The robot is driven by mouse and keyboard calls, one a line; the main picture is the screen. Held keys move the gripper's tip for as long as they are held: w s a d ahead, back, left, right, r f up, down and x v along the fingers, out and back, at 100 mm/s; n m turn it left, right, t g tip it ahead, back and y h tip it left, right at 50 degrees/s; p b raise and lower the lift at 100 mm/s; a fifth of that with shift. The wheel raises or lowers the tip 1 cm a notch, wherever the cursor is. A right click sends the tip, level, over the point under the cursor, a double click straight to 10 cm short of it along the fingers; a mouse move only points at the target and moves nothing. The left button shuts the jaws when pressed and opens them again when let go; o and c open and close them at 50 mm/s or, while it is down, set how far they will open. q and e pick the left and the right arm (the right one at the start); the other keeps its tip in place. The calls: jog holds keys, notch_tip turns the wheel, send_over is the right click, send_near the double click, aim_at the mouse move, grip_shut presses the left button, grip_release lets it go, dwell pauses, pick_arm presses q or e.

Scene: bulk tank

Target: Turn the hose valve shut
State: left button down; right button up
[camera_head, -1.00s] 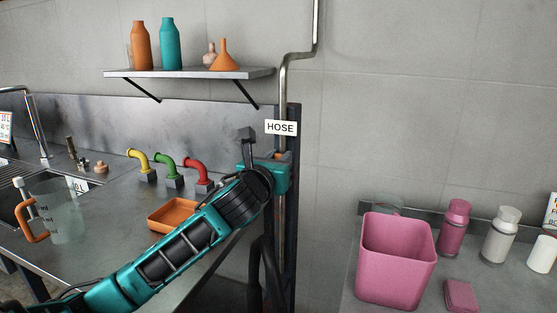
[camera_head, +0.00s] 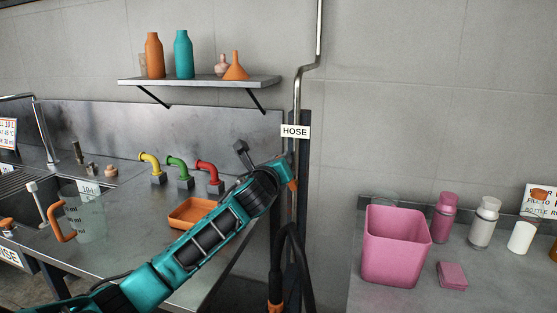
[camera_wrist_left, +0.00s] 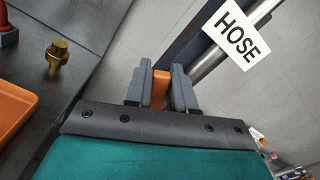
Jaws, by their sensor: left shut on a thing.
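The hose valve's orange handle (camera_wrist_left: 160,92) is between the two grey fingers of my left gripper (camera_wrist_left: 160,80) in the left wrist view. The gripper is shut on it. In the head view a bit of orange handle (camera_head: 293,186) shows at the end of my left gripper (camera_head: 289,177), in front of the steel pipe below the white HOSE sign (camera_head: 295,132). The sign also shows in the left wrist view (camera_wrist_left: 236,35). The valve body is mostly hidden behind the gripper, so its exact angle is unclear. My right gripper is not in view.
A black hose (camera_head: 297,262) with an orange end hangs below the gripper. Yellow, green and red taps and an orange tray (camera_head: 190,226) are on the left counter, with a jug (camera_head: 88,218). A pink bin (camera_head: 397,258) stands right. A shelf (camera_head: 200,83) hangs above.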

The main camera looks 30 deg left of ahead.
pick_arm(q)
jog(key=a+f+n, duration=0.4)
jog(key=f+n, duration=0.2)
jog(key=n, duration=0.6)
jog(key=shift+s+f+n, duration=0.25)
jog(key=shift+s+n, duration=0.05)
jog(key=shift+s, duration=0.15)
jog(key=c, duration=1.1)
grip_release()
jog(key=shift+f, duration=0.1)
jog(key=shift+o, duration=0.3)
jog(key=v, duration=1.3)
jog(key=shift+w+d, duration=0.1)
